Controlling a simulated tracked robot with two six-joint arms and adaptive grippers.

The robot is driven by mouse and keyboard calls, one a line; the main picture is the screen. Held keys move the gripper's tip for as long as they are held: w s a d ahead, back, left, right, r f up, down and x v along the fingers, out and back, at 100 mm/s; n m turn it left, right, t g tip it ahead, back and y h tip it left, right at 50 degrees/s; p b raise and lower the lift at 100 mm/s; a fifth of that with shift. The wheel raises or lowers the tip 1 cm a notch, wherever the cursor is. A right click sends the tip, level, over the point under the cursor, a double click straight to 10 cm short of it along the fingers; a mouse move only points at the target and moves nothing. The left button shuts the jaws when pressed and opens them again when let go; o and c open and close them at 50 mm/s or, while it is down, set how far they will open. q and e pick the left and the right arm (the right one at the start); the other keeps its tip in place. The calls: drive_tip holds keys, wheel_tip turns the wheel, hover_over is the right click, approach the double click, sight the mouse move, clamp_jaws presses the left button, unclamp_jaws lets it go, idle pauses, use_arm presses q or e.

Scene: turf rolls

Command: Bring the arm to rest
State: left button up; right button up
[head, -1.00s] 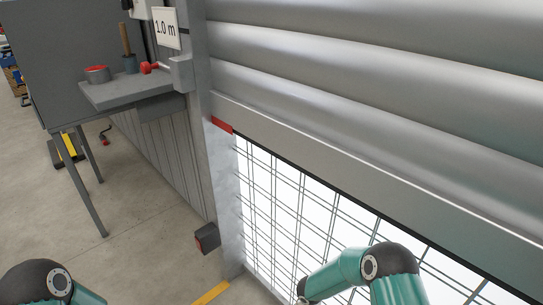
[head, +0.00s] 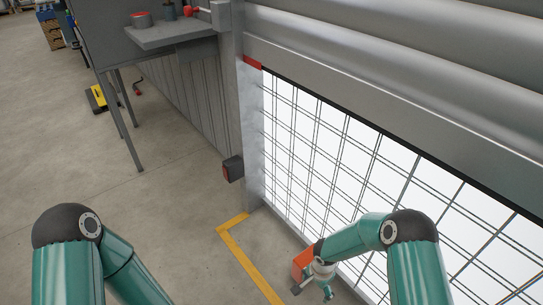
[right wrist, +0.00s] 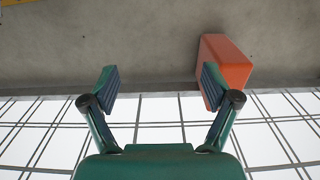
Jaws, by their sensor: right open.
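The block also shows in the head view (head: 303,261), partly behind the gripper. My left arm shows at the lower left, but its gripper is out of the picture.
A white-lit wire mesh (head: 345,150) stands under a grey roller shutter (head: 430,60) on the right. A yellow floor line (head: 248,262) runs near the gripper. The middle floor is clear.

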drive_tip(key=s+a+r+n+y, duration=0.1)
drive_tip(key=s+r+n+y, duration=0.15)
drive_tip(key=s, duration=0.75)
drive_tip(key=s+a+r+n+y, duration=0.1)
drive_tip(key=s+r+n+y, duration=0.15)
drive_tip(key=s, duration=0.75)
wheel_tip(320, 180, up, 38)
drive_tip(key=w+n+h+p, duration=0.1)
drive_tip(key=n+p, duration=0.2)
drive_tip(key=p, duration=3.4)
drive_tip(key=shift+f+t, duration=0.2)
drive_tip(key=shift+t, duration=0.1)
